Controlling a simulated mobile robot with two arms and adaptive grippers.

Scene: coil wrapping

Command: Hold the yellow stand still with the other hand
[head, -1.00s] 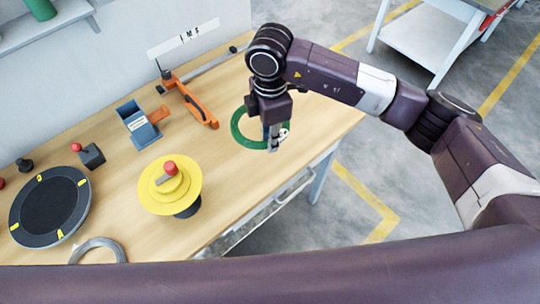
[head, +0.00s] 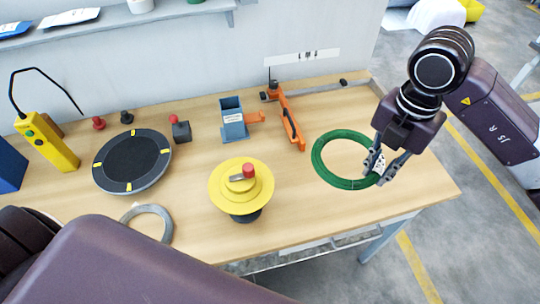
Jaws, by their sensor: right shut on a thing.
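The yellow stand (head: 229,196), with round stepped discs and a red knob on top, stands upright on a dark base near the front middle of the table. My right gripper (head: 377,178) is at the right part of the table, shut on the near right edge of the green coil (head: 327,172), by its white tag. The coil looks flat at table height. The right gripper is well apart from the yellow stand.
A round black turntable (head: 132,160) and a grey ring (head: 150,211) are left of the stand. A blue block holder (head: 233,122) and an orange tool (head: 291,126) stand behind it. A yellow control box (head: 47,144) is at far left. The table (head: 320,216) is bare between stand and coil.

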